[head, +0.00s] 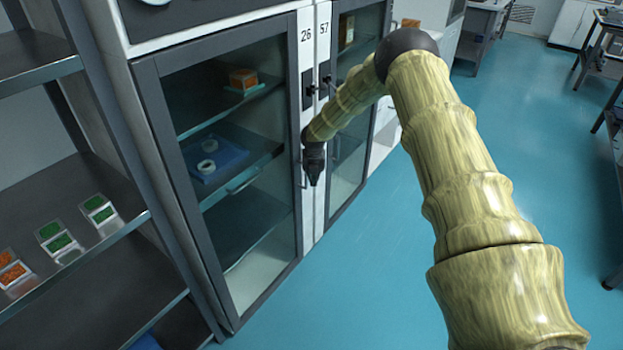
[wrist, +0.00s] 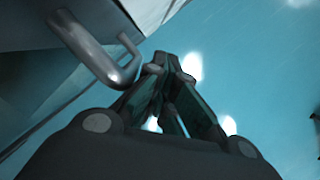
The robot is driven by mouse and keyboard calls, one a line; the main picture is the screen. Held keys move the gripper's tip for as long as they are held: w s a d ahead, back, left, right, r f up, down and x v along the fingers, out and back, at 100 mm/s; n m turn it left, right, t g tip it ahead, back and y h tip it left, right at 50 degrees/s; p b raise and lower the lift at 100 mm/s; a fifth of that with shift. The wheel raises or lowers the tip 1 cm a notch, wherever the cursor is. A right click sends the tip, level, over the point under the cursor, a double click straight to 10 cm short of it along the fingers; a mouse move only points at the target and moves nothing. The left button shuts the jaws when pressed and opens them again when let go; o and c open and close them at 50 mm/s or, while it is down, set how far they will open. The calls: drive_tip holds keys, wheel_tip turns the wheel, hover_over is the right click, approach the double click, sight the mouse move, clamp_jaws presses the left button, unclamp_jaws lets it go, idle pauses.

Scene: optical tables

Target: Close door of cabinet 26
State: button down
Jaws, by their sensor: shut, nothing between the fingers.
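Cabinet 26 is in the head view, with its number label (head: 306,36) at the top right of its front. Its glass door (head: 222,215) has a dark grey frame and looks flush or nearly flush with the cabinet front; I cannot tell if it is fully shut. My gripper (head: 314,181) is shut and empty, pointing down by the door's right edge. In the wrist view, a metal bar handle (wrist: 95,48) lies just left of my gripper fingertips (wrist: 168,62), and the fingers are not around it. Whether they touch it is unclear.
Cabinet 57 (head: 347,180) stands right beside cabinet 26. Open metal shelves (head: 75,215) with small boxes stand at the left. Inside cabinet 26 are an orange box (head: 243,78) and a blue tray (head: 224,163). The blue floor (head: 370,265) in front is clear.

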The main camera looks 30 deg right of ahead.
drive_tip(key=shift+w+r, duration=0.25)
drive_tip(key=s+d+r, duration=0.4)
drive_tip(key=s+r, duration=0.1)
drive_tip(key=r, duration=0.4)
drive_tip(key=shift+s, duration=0.25)
